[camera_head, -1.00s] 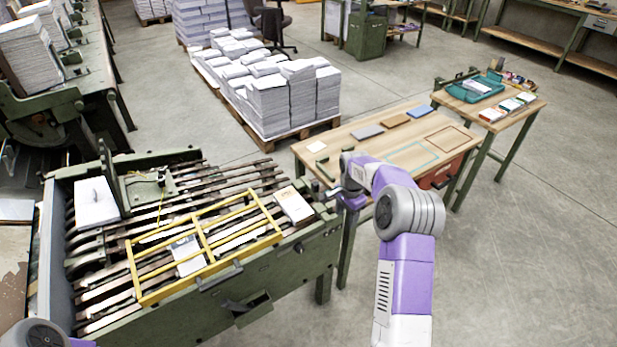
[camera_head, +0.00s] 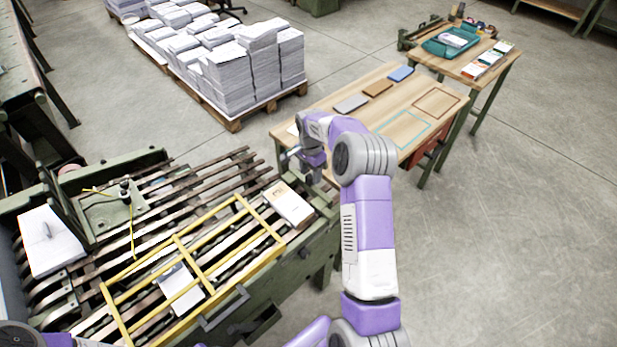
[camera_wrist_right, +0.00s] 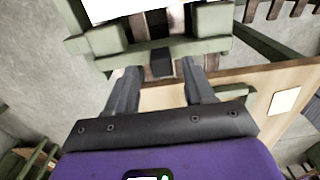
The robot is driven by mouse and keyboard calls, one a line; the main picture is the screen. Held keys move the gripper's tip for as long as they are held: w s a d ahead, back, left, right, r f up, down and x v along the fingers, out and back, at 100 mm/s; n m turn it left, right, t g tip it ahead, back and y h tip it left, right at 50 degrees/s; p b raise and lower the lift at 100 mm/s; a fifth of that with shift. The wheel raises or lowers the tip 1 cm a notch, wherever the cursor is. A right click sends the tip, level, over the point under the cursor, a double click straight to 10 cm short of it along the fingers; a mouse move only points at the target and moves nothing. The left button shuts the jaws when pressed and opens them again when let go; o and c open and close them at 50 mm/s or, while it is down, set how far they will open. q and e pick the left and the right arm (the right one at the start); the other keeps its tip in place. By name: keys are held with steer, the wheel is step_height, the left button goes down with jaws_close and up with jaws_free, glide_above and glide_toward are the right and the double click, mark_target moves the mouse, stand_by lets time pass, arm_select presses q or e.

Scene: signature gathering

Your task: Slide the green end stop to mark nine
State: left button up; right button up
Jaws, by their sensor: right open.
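A green crossbar (camera_wrist_right: 150,52) with a black block (camera_wrist_right: 162,62) at its middle lies ahead of my right gripper in the right wrist view; it looks like the end stop. The black block shows between the fingertips, but contact cannot be told. My right gripper (camera_wrist_right: 160,78) is open. In the head view my right gripper (camera_head: 308,170) is over the right end of the green slatted machine (camera_head: 312,240), and the stop there is partly hidden by it. No mark numbers are readable. My left gripper is out of view.
A white book block (camera_head: 290,205) lies on the slats beside the right end. A yellow frame (camera_head: 190,262) spans the slats. A green bracket with a black knob (camera_head: 124,190) stands at left. A wooden table (camera_head: 350,125) is close behind my right gripper.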

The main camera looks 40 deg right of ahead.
mark_target(310, 176)
steer(key=shift+f, duration=1.5)
steer(key=shift+w, duration=0.1)
jaws_close()
